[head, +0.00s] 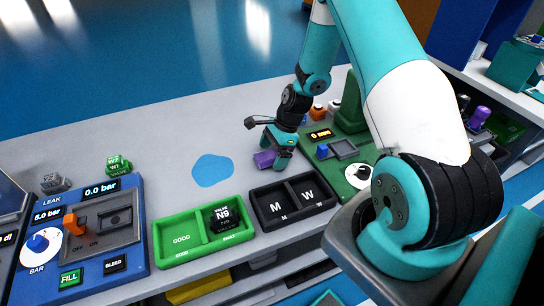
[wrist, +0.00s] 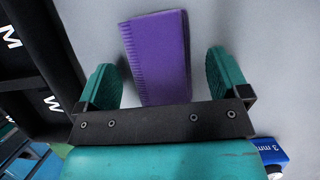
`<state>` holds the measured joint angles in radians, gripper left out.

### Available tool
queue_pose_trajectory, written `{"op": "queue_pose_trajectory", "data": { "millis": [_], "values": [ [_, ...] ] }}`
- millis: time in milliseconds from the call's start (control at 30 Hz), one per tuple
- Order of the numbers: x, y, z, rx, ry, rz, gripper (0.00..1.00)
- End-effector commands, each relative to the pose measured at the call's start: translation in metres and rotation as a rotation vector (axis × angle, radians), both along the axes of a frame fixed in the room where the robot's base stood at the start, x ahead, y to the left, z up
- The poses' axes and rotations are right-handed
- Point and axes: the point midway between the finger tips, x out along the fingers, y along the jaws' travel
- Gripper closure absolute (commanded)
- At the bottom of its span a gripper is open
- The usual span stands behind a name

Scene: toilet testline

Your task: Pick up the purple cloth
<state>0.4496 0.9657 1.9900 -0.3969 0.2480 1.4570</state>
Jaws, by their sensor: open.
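The purple cloth (head: 264,158) lies folded on the grey bench top, behind the black tray marked M and W. In the wrist view the cloth (wrist: 158,55) is a purple rectangle with a ribbed left edge. My gripper (head: 278,158) points down at the cloth in the head view and covers part of it. In the wrist view my gripper (wrist: 167,82) is open, with one teal finger on each side of the cloth's near end. Gaps show between both fingers and the cloth. I cannot tell the fingers' exact height over the bench.
The black M and W tray (head: 292,200) stands just in front of the cloth. A green tray (head: 202,235) and a blue panel (head: 80,240) are further left. A green panel (head: 350,165) is close on the right. A flat blue patch (head: 212,170) marks the otherwise clear bench at left.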

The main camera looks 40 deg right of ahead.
Motion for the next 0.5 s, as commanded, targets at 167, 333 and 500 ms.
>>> {"op": "queue_pose_trajectory", "data": {
  "millis": [167, 333, 500],
  "values": [
    [0.0000, 0.0000, -0.0029, 0.000, 0.000, 0.000, 0.06],
    [0.0000, 0.0000, -0.0028, 0.000, 0.000, 0.000, 0.39],
    [0.0000, -0.0001, -0.0027, 0.000, 0.000, 0.000, 0.59]
  ]
}}
